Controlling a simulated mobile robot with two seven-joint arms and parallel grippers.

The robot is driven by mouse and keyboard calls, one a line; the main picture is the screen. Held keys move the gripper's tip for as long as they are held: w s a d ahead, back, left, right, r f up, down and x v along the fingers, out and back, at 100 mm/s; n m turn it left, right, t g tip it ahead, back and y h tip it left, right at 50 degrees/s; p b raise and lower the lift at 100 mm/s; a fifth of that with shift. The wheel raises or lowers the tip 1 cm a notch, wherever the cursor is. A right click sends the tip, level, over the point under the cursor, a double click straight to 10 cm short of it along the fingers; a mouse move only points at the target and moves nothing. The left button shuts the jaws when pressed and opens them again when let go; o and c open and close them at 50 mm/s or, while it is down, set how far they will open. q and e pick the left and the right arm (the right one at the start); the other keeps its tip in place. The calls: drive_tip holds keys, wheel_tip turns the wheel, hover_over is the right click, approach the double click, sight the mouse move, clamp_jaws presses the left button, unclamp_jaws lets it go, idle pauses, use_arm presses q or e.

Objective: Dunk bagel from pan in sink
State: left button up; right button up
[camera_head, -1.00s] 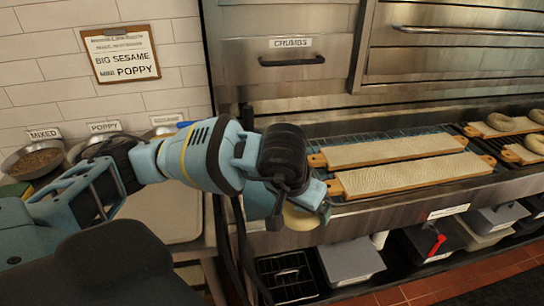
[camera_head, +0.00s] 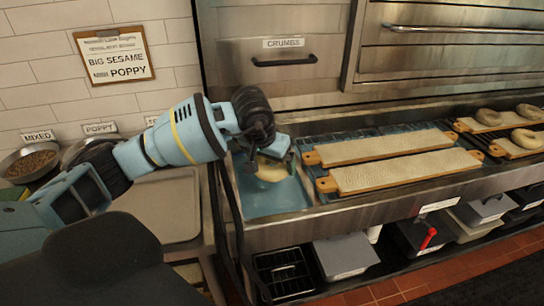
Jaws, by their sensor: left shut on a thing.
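My left gripper (camera_head: 272,160) is shut on a pale bagel (camera_head: 272,172) and holds it over the blue water of the sink (camera_head: 280,200). Only part of the bagel shows below the gripper; I cannot tell whether it touches the water. The sink is a basin in the steel counter, left of the boards. A pale metal pan (camera_head: 165,206) lies to the left of the sink, partly behind my left arm. My right gripper is not in view.
Two cloth-covered wooden boards (camera_head: 405,172) lie right of the sink. Several bagels (camera_head: 488,117) rest on boards at the far right. Bowls of toppings (camera_head: 32,162) stand at the left. Bins (camera_head: 345,256) sit below the counter. A steel wall with a drawer handle (camera_head: 285,61) rises behind.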

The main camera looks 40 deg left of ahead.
use_arm(q)
wheel_tip(320, 180, down, 12)
drive_tip(key=b, duration=0.5)
drive_tip(key=shift+r+b, duration=0.15)
drive_tip(key=shift+b, duration=0.15)
drive_tip(key=shift+f+b, duration=0.8)
drive_tip(key=shift+f, duration=0.5)
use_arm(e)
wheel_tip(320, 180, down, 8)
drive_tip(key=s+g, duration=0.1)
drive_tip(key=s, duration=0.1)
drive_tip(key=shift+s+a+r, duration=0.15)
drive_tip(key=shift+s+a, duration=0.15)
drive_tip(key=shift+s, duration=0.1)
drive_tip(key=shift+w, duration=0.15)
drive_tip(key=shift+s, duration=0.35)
